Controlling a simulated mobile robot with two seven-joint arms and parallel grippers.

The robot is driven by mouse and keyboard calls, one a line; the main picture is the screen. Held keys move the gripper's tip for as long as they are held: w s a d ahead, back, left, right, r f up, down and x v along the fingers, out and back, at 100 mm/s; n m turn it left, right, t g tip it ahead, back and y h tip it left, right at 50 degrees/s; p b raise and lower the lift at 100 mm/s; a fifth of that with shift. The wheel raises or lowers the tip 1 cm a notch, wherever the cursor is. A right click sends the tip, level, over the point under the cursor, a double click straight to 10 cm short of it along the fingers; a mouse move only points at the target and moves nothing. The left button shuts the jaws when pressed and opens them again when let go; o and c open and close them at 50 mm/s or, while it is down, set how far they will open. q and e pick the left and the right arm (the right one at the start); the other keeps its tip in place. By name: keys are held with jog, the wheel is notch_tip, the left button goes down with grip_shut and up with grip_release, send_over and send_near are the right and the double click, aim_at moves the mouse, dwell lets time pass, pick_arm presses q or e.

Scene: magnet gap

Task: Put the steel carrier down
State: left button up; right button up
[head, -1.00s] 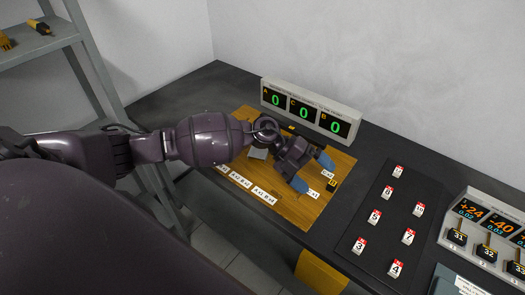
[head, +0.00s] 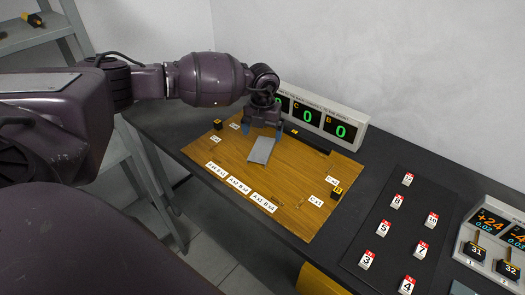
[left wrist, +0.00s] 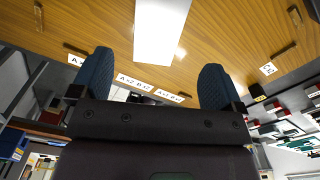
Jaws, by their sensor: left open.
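The steel carrier (head: 261,151) looks like a flat grey plate. It lies on the wooden board (head: 300,218), and it also shows as a bright plate at the top of the left wrist view (left wrist: 161,28). My left gripper (head: 263,125) is over the back end of the plate, with its blue fingers spread and nothing seen between them. In the left wrist view the two open fingers (left wrist: 157,70) stand apart, with the plate beyond them. I cannot tell whether the fingers touch it. My right gripper is not in view.
White labels (head: 239,184) lie along the board's front edge. A small black and yellow block (head: 336,193) is at its right corner. A display box (head: 325,120) stands behind. A dark mat (head: 385,240) with several red and white numbered pieces lies to the right.

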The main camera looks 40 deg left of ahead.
aim_at(261, 150)
pick_arm(q)
jog(key=shift+a+f+b, duration=0.15)
jog(key=shift+f+b, duration=0.3)
jog(key=shift+f, duration=3.15)
jog(key=c, duration=1.1)
jog(key=shift+r, duration=0.1)
